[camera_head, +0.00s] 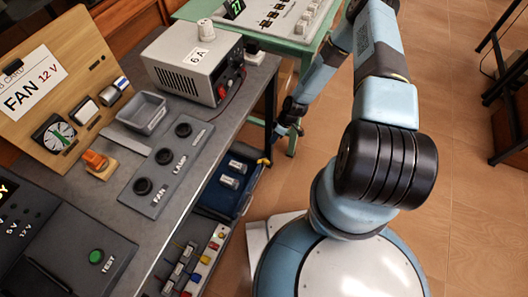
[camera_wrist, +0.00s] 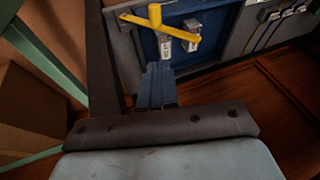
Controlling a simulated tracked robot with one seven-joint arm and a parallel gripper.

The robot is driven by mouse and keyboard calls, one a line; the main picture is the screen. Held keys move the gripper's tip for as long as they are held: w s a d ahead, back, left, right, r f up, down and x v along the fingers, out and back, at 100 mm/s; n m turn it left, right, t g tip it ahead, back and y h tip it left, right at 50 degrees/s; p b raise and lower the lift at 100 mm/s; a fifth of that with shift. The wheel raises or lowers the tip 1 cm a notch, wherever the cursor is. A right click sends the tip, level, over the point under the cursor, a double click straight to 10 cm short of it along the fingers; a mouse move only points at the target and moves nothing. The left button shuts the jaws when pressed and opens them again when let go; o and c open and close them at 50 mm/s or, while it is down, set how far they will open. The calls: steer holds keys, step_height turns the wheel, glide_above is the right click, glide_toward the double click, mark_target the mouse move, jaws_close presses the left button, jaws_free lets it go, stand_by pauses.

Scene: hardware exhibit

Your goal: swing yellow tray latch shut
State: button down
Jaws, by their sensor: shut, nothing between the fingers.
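The yellow latch (camera_wrist: 157,27) shows in the wrist view as a bar with an upright knob, lying across the near edge of the blue tray (camera_wrist: 212,45). In the head view a small yellow part of the latch (camera_head: 264,161) shows at the tray's upper right corner. The blue tray (camera_head: 248,194) sits under the bench top and holds small labelled grey parts. My gripper (camera_wrist: 159,66) is shut and empty, its fingertips just short of the latch in the wrist view. In the head view my gripper (camera_head: 277,136) is beside the bench, near that corner; its fingertips are small there.
The grey bench (camera_head: 120,205) carries a panel of black knobs and a grey power supply (camera_head: 195,62). A green table (camera_head: 290,48) stands behind. A strip of coloured connectors (camera_head: 203,262) lies below the bench, beside the tray.

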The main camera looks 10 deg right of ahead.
steer(key=x, duration=0.2)
glide_above(265, 162)
steer(key=w, duration=0.2)
step_height(265, 162, down, 8)
steer(key=shift+w+a+f, duration=0.1)
steer(key=shift+a+f, duration=0.05)
steer(key=shift+a, duration=0.1)
stand_by(0.3)
